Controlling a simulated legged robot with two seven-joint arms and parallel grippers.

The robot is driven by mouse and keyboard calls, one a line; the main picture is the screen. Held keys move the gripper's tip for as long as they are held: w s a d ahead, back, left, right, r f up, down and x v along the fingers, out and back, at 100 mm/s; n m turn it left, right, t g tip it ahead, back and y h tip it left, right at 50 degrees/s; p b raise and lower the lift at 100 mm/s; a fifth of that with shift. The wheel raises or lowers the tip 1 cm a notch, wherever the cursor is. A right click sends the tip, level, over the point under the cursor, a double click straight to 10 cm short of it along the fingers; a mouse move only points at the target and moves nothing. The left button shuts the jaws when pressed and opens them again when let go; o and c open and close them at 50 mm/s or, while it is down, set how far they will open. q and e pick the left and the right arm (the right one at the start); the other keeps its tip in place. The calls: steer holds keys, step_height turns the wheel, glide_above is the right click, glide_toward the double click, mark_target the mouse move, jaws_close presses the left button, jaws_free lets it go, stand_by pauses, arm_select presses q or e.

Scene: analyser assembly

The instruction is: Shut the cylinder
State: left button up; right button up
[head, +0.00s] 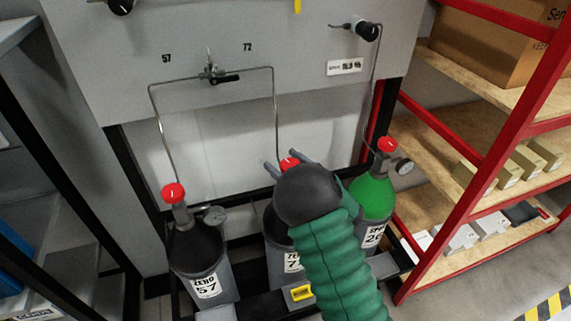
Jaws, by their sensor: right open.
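Three gas cylinders stand in a row in a dark rack. The left one is a grey cylinder (205,262) labelled ZERO 57, with a red valve knob (174,193) on top. The middle grey cylinder (280,262) is largely hidden behind my right arm; its red knob (289,164) shows between my fingers. The right cylinder (372,197) is green at the top, with a red knob (387,145). My right gripper (285,160) is open, its fingers on either side of the middle knob. I cannot tell whether they touch it. My left gripper is out of view.
A grey panel (240,40) with thin pipes and a small black-handled valve (222,79) hangs behind the cylinders. A red-framed shelf (465,190) with boxes stands at the right. A dark frame post (70,185) stands at the left. Gauges stick out beside the outer cylinders.

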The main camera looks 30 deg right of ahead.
steer(key=s+d, duration=0.2)
steer(key=s, duration=1.4)
steer(key=shift+s+d, duration=0.15)
steer(key=shift+s, duration=0.2)
